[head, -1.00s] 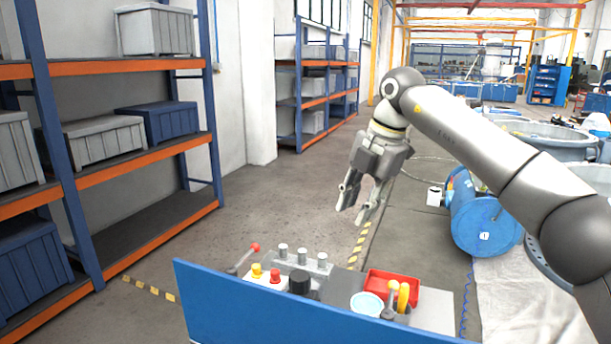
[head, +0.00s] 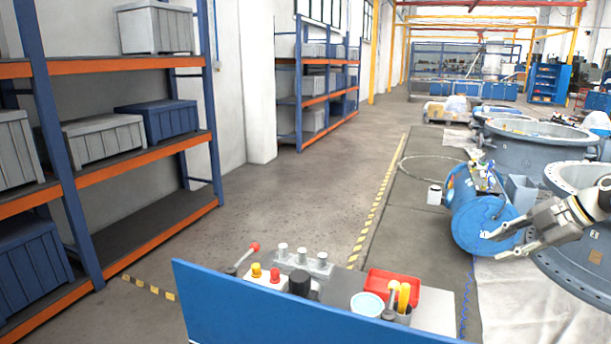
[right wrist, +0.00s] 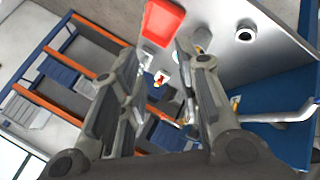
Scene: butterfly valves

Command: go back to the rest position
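My right gripper (head: 500,245) is at the right edge of the head view, with its fingers pointing left. It stands in front of a blue drum and large grey valve rings. In the right wrist view my right gripper (right wrist: 160,62) has its two fingers spread apart with nothing between them. My left gripper is not in the head view.
A blue-fronted console (head: 300,310) stands in front of me with knobs, buttons and a red tray (head: 390,285). A blue drum (head: 482,222) and grey valve rings (head: 535,145) are at the right. A shelf rack (head: 130,165) is at the left. The middle floor is clear.

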